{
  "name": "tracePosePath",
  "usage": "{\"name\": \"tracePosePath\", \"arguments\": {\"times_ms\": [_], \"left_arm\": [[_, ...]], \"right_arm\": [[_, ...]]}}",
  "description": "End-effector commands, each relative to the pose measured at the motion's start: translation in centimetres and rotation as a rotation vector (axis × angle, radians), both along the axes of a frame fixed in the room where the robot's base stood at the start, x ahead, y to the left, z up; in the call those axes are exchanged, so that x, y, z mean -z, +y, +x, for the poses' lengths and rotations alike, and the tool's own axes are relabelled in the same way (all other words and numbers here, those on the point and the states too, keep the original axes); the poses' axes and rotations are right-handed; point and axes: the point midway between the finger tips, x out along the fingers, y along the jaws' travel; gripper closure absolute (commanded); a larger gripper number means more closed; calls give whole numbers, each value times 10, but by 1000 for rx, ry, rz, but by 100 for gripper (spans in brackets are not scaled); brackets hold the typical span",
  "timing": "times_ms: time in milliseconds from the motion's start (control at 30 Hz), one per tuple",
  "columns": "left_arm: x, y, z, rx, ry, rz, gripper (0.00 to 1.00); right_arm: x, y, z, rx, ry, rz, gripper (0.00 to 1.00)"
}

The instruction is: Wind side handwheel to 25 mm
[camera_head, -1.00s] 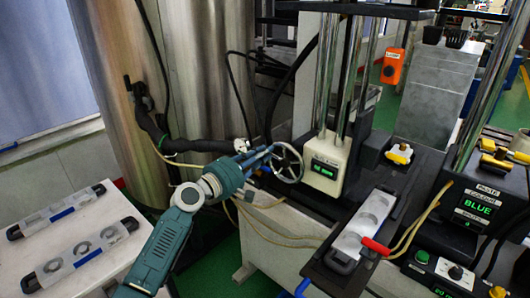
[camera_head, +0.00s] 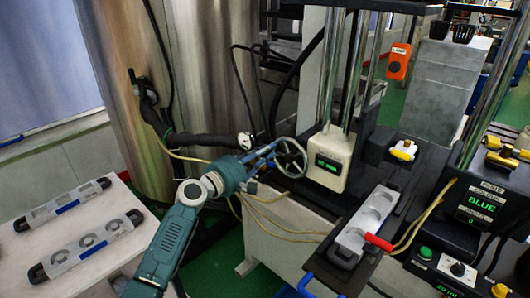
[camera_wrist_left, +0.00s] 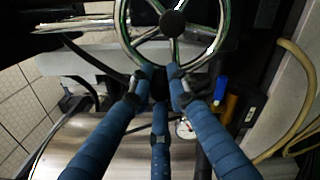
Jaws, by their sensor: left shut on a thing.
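The side handwheel (camera_head: 291,157) is a spoked metal wheel on the left of the machine's cream housing (camera_head: 331,158). It also fills the top of the left wrist view (camera_wrist_left: 172,24). My left gripper (camera_head: 270,152) reaches it from the left. In the left wrist view its blue fingers (camera_wrist_left: 160,78) close at the wheel's lower rim; the exact contact is partly hidden. The green display (camera_head: 327,163) on the housing is lit, but its digits are too small to read. My right gripper does not show.
A mould tray (camera_head: 367,222) with a red handle lies on the dark bed at right. Two more moulds (camera_head: 87,246) lie on the white table at left. A steel tank (camera_head: 180,90) stands behind my arm. Hoses hang below the wheel. A dispenser panel reads BLUE (camera_head: 481,208).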

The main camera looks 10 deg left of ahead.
Motion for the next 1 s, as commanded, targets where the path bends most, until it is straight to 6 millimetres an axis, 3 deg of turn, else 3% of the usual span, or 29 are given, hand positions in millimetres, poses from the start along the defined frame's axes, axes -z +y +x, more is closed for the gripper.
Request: {"name": "tracePosePath", "arguments": {"times_ms": [33, 133, 533, 1000], "left_arm": [[4, -2, -2, 6, 5, 4, 82], [3, -2, -1, 5, 5, 5, 64], [1, 5, -7, 0, 0, 2, 64], [3, 57, -81, 2, 3, 5, 64]], "right_arm": [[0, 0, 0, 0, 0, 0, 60], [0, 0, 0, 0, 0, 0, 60], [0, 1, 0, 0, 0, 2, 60], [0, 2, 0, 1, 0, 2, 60]]}}
